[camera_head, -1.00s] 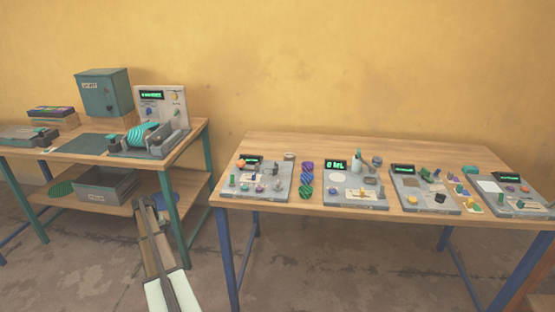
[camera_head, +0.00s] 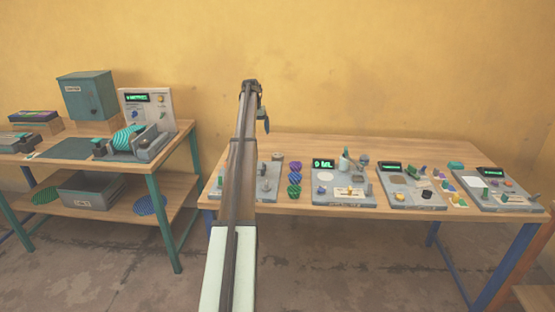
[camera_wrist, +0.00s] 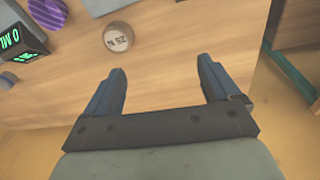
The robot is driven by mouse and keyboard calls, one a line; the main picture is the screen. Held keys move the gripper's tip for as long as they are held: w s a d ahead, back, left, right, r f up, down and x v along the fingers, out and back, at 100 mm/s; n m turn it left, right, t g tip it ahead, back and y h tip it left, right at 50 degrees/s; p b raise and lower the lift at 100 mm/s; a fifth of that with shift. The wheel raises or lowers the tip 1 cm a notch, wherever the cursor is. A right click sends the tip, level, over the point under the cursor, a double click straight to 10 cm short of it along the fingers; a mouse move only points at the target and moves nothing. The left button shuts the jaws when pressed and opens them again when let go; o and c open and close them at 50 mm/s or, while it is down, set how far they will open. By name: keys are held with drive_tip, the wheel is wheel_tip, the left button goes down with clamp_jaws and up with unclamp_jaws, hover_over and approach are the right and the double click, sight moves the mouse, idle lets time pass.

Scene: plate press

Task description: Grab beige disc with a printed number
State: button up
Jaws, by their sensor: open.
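The beige disc (camera_wrist: 118,38) lies on the wooden table in the wrist view, with dark printed characters on its top face. In the head view the small disc (camera_head: 277,157) sits near the back of the right table, behind the striped discs. My gripper (camera_wrist: 160,66) is open and empty. In the wrist view the disc is beyond the left fingertip, apart from both fingers. In the head view my gripper (camera_head: 266,122) hangs above the table's back left part, and my arm hides part of the leftmost panel.
Striped discs (camera_head: 295,172) stand in a row beside the panel with a green display (camera_head: 324,164). A purple striped disc (camera_wrist: 47,14) shows at the wrist view's upper left. Other panels fill the table's right. The left bench (camera_head: 160,186) carries a cabinet and a machine.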

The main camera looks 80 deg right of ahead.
drive_tip(key=s+r+m+y, duration=0.1)
drive_tip(key=s+r, duration=0.1)
drive_tip(key=s, duration=0.6)
drive_tip(key=t, duration=0.1)
hover_over(277, 155)
drive_tip(key=shift+m, duration=0.3)
drive_tip(key=f, duration=0.9)
drive_tip(key=shift+w, duration=0.2)
drive_tip(key=shift+s+f, duration=0.15)
drive_tip(key=shift+f, duration=1.15)
drive_tip(key=shift+s+f, duration=0.15)
drive_tip(key=shift+f, duration=1.15)
drive_tip(key=shift+c, duration=0.4)
drive_tip(key=c, duration=1.2)
drive_tip(key=shift+r, duration=0.1)
